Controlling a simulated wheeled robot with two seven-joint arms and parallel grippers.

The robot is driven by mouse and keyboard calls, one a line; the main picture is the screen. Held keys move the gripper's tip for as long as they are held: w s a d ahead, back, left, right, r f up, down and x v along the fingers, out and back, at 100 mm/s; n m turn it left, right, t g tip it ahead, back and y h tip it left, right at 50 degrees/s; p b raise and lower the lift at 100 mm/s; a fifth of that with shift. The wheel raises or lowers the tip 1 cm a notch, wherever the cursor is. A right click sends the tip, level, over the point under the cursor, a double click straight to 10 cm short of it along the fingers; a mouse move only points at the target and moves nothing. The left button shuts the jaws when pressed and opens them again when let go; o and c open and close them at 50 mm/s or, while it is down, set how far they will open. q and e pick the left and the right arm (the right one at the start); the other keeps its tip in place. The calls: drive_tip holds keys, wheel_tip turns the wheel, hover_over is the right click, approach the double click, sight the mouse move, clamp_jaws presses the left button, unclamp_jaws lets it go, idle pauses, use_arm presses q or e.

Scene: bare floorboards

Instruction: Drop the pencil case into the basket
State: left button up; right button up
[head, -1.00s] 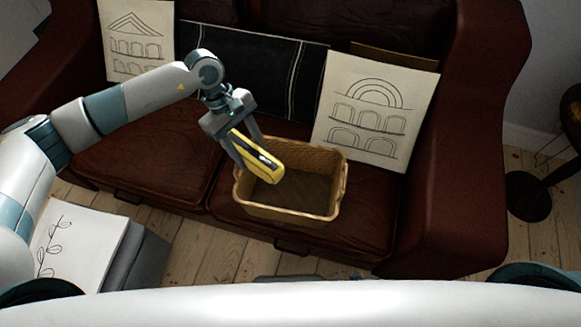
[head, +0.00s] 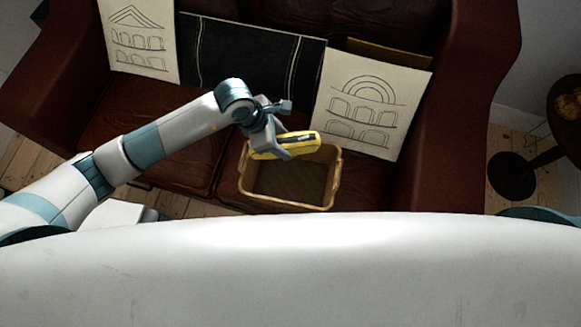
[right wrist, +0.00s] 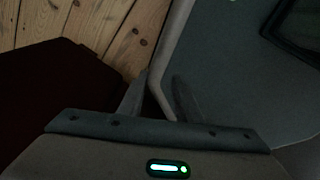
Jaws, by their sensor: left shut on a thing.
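The yellow and black pencil case (head: 301,146) is held in my left gripper (head: 284,147), which is shut on it. In the head view the case lies roughly level, across the back left part of the basket opening, and seems to be above the rim. The tan woven basket (head: 285,203) sits on the sofa seat, and the part of its inside that shows looks empty. My right gripper (right wrist: 158,102) shows only in the right wrist view, with its dark fingers apart. A pale edge runs between them, and no held object can be made out.
The dark red sofa (head: 470,60) has a black cushion (head: 250,65) and pale cushions with drawn arches (head: 365,105) leaning on its back. A dark round side table (head: 515,175) stands at the right. Floorboards show beside the sofa.

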drive_tip(key=shift+f, duration=0.1)
